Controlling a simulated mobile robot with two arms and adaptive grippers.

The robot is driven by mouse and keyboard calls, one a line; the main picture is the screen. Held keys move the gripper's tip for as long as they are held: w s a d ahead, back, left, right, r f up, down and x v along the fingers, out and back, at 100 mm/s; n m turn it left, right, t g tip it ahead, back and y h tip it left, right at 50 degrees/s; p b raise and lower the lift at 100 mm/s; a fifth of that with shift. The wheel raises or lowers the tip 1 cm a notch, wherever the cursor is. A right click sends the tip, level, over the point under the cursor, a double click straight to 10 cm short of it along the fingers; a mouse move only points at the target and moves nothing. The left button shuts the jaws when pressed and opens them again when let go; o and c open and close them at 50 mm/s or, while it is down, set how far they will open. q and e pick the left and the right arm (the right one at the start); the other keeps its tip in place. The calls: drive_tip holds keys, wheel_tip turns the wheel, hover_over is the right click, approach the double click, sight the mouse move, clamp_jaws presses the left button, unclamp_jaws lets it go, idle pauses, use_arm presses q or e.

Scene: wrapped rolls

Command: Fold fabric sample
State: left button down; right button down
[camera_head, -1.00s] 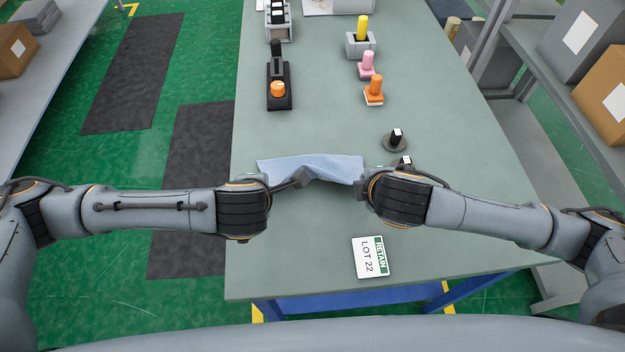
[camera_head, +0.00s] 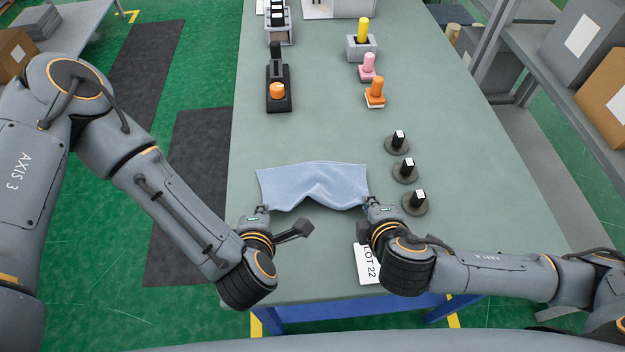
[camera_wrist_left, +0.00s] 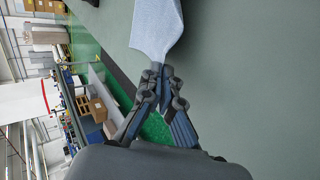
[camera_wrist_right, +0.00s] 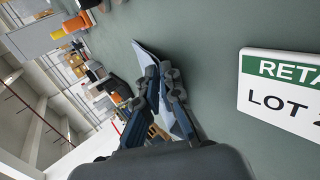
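The light blue fabric sample (camera_head: 312,182) lies on the bench in the head view, its front edge bowed up in the middle between my grippers. My left gripper (camera_head: 262,210) is at its near left corner. In the left wrist view its fingers (camera_wrist_left: 160,76) are shut on a narrow tip of the fabric (camera_wrist_left: 157,28). My right gripper (camera_head: 371,202) is at the near right corner. In the right wrist view its fingers (camera_wrist_right: 165,72) look shut on the fabric edge (camera_wrist_right: 146,54). The fingertips themselves are small in the head view.
A "RETAIN LOT 22" card (camera_head: 366,266) lies partly behind my right wrist. Three dark round weights (camera_head: 404,171) stand right of the fabric. Orange (camera_head: 375,93) and pink (camera_head: 367,68) stamps and a black device (camera_head: 278,92) stand further back. The bench (camera_head: 320,130) behind the fabric is clear.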

use_arm(q)
drive_tip(key=shift+s+f+t, duration=0.2)
drive_tip(key=shift+f+t, duration=0.05)
drive_tip(key=shift+t, duration=0.05)
use_arm(e)
drive_tip(key=shift+s+f+t, duration=0.3)
drive_tip(key=shift+s+f, duration=0.05)
use_arm(q)
drive_tip(key=shift+a, duration=0.1)
drive_tip(key=c, duration=1.2)
unclamp_jaws()
use_arm(e)
drive_tip(key=c, duration=1.2)
unclamp_jaws()
use_arm(q)
drive_tip(key=shift+r, duration=0.1)
use_arm(e)
drive_tip(key=shift+r, duration=0.1)
